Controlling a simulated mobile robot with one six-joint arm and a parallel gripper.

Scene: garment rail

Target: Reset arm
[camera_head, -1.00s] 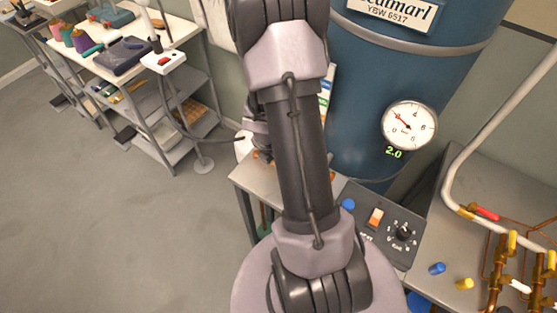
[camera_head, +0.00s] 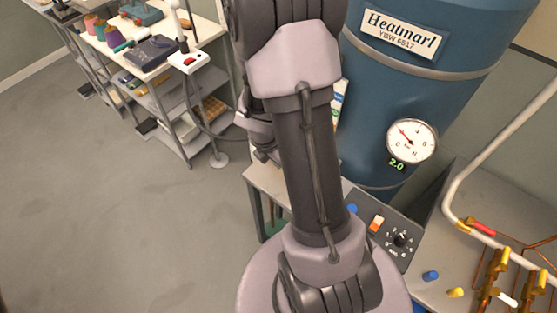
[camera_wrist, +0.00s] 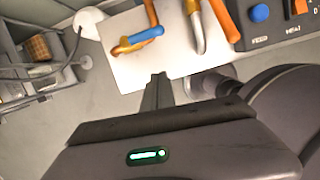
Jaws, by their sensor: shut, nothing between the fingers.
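My gripper (camera_wrist: 158,88) is shut and empty in the wrist view, its dark fingers together just off the front edge of a pale work surface (camera_wrist: 125,72). It touches nothing that I can see. In the head view my arm rises through the middle of the picture and hides most of the small grey table (camera_head: 268,182). My wrist shows partly behind the arm, to its left. The fingertips cannot be made out there.
A blue tank (camera_head: 440,75) with a gauge (camera_head: 412,141) stands close behind and right. A control panel (camera_head: 384,228) and copper pipes with yellow valves (camera_head: 500,262) lie right. A red-button box on a stand (camera_head: 189,61) and shelving (camera_head: 165,105) stand left. Left floor is open.

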